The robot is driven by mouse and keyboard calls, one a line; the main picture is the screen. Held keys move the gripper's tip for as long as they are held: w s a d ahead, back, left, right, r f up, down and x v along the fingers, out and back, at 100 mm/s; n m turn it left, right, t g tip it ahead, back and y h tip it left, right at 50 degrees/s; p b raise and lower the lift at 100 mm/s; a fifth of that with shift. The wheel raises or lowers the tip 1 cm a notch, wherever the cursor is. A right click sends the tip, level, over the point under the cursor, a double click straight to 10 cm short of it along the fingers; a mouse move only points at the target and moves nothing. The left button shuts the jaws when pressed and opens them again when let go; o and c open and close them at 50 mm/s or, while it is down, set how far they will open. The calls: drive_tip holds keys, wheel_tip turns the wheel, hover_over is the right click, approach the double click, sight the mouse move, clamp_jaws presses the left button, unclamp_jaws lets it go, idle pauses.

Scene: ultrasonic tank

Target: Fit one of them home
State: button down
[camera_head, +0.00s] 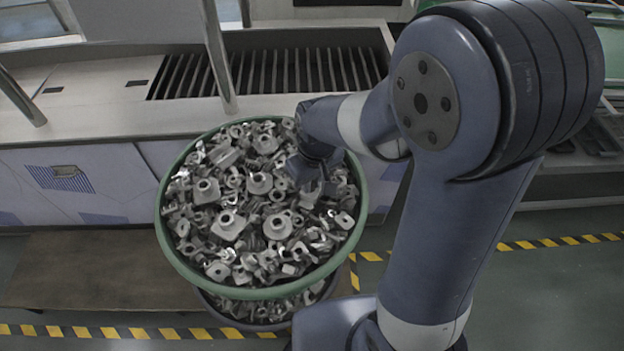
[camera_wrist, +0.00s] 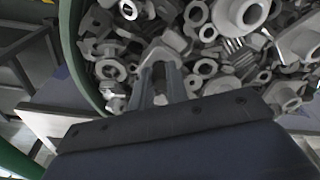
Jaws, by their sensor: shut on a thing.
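Many grey metal parts, ring-like, flanged and nut-like, fill a round green-rimmed bin (camera_head: 172,262). Larger flanged parts lie on top, such as one with a raised round boss (camera_head: 277,226). My gripper (camera_wrist: 162,75) is at the bin's far right side, over the heap. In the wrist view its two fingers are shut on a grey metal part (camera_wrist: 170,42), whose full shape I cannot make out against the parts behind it. In the head view my own wrist hides the fingertips and the held part.
A bench with a slatted grate (camera_head: 270,72) runs behind the bin. Metal posts (camera_head: 218,60) rise at the bench's front. A brown low platform (camera_head: 90,270) lies at the left. Yellow-black tape (camera_head: 130,332) marks the floor. Shelving (camera_head: 590,140) stands at the right.

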drive_tip(key=shift+f, duration=0.3)
drive_tip(key=c, duration=1.3)
unclamp_jaws()
wheel_tip(320, 180, up, 11)
drive_tip(key=s, duration=0.1)
drive_tip(key=shift+d+b, duration=0.3)
drive_tip(key=shift+b, duration=0.15)
drive_tip(key=shift+s+f, duration=0.1)
drive_tip(key=shift+f, duration=0.1)
drive_tip(key=f, duration=0.7)
drive_tip(key=w+f, duration=0.1)
drive_tip(key=f, duration=0.2)
drive_tip(key=shift+a+f+p, duration=0.25)
drive_tip(key=shift+a+p, duration=0.05)
drive_tip(key=shift+w+r, duration=0.1)
drive_tip(key=shift+r, duration=0.15)
